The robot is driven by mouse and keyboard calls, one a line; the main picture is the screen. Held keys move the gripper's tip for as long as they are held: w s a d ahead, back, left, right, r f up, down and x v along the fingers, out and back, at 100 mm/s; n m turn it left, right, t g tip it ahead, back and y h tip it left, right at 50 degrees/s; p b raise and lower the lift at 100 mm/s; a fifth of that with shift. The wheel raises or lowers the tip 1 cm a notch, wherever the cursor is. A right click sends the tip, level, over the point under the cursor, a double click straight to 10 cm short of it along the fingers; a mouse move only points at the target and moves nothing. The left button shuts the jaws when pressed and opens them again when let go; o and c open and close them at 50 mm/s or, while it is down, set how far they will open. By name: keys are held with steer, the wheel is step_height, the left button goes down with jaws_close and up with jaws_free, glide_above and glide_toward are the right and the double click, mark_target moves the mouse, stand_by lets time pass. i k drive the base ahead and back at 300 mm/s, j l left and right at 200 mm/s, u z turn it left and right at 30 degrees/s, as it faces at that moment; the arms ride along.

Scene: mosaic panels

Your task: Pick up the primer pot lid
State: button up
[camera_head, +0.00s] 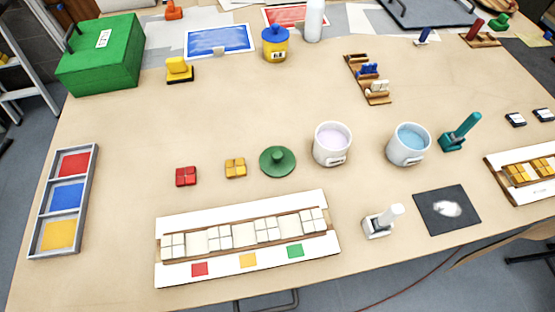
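A green round lid (278,160) with a central knob lies flat on the table, knob up, left of two open white pots. The nearer white pot (332,145) holds something pale lavender. The other white pot (408,145) holds something light blue. Both carry small labels that I cannot read, so I cannot tell which is the primer pot. A yellow pot (275,48) at the back has a blue knobbed lid (275,33) on it. My gripper is not in view.
A red block (186,176) and a yellow block (235,167) sit left of the green lid. A white mosaic panel (172,273) lies in front. A white-handled tool (382,221) and a dark pad (427,226) lie front right. Table behind the lid is clear.

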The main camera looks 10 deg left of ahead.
mark_target(276, 161)
steer(key=i+l, duration=0.1)
steer(key=l, duration=0.2)
steer(key=i+l, duration=0.1)
steer(key=l, duration=0.25)
steer(key=i+l+u, duration=0.1)
steer(key=l+u, duration=0.85)
steer(key=u, duration=0.8)
